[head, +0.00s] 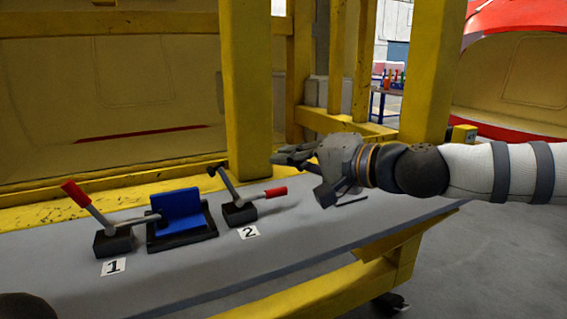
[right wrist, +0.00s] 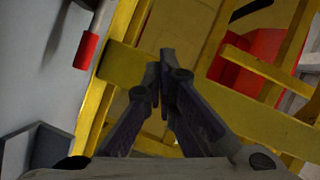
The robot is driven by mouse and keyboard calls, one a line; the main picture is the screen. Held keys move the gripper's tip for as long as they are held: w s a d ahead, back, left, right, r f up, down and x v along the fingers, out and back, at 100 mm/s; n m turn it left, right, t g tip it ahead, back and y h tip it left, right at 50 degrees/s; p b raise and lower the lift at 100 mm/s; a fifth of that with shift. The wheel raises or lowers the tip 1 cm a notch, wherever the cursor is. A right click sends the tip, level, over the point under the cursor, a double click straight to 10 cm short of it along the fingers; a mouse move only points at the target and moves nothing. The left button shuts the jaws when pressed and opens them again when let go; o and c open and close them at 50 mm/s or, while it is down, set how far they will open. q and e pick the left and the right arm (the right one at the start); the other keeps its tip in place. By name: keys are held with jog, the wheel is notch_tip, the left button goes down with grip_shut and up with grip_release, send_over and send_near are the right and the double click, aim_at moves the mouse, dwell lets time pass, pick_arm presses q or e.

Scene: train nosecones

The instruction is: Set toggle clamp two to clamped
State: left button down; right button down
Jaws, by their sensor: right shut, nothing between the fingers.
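Toggle clamp two (head: 239,214) stands on the grey table behind the label "2" (head: 248,232). Its red handle (head: 276,192) lies low, pointing right. Its metal arm (head: 228,184) slants up to the left, its black tip raised away from the blue block. My right gripper (head: 288,157) is shut and empty, above and right of the clamp, apart from the handle. In the right wrist view the closed fingertips (right wrist: 167,62) meet, and a red handle (right wrist: 86,50) shows at the left. My left gripper is not in view.
Toggle clamp one (head: 113,242) stands at left with its red handle (head: 75,193) raised and its arm reaching the blue block (head: 177,209) in a black holder. A yellow post (head: 246,90) rises behind clamp two. The table's front strip is clear.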

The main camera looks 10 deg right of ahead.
jog(key=x, duration=0.6)
jog(key=shift+f, duration=0.2)
jog(key=a, duration=0.2)
jog(key=s+a+f, duration=0.1)
jog(key=shift+s, duration=0.1)
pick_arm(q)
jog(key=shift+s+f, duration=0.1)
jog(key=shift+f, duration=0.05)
pick_arm(e)
jog(key=shift+s+a+f, duration=0.15)
jog(key=shift+a, duration=0.1)
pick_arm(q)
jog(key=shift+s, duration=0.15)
pick_arm(e)
jog(key=shift+s+a, duration=0.15)
jog(key=shift+a, duration=0.05)
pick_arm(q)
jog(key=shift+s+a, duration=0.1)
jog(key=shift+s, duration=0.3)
pick_arm(e)
jog(key=shift+a, duration=0.1)
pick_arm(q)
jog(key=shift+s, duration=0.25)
pick_arm(e)
jog(key=shift+a, duration=0.1)
